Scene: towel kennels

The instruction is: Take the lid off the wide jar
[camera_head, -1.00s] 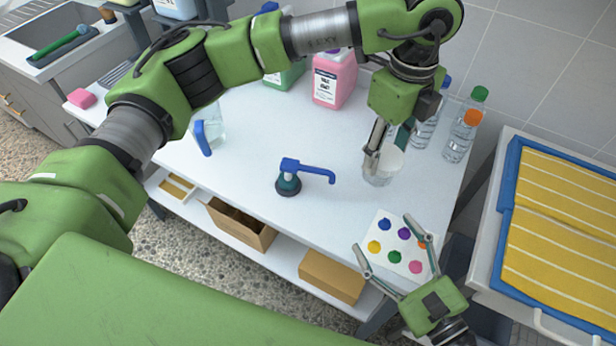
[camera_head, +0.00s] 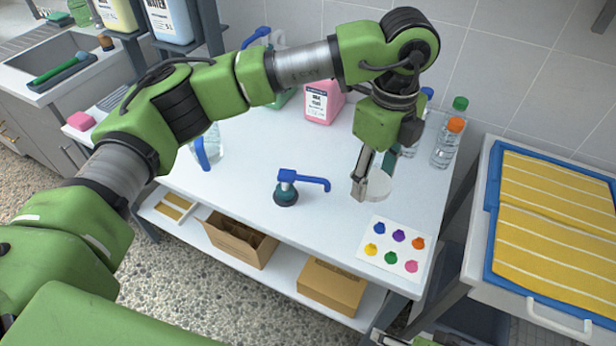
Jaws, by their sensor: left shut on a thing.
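A pale, see-through round thing (camera_head: 379,187), seemingly the wide jar or its lid, shows at the right part of the white table. My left gripper (camera_head: 361,186) reaches down from above, its fingers against the left side of this thing, and is shut on it. I cannot tell whether it holds only the lid or the jar too, nor whether the piece is clear of the table. The fingers hide part of it. A small part of my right gripper (camera_head: 395,340) shows at the bottom edge; its jaws cannot be made out.
A paint card (camera_head: 392,265) lies in front, a blue-topped pump (camera_head: 286,192) to the left. Bottles (camera_head: 447,145) and a pink jug (camera_head: 322,103) stand behind. A blue-handled clear vessel (camera_head: 213,143) is at the left. Yellow towels (camera_head: 553,225) lie at right.

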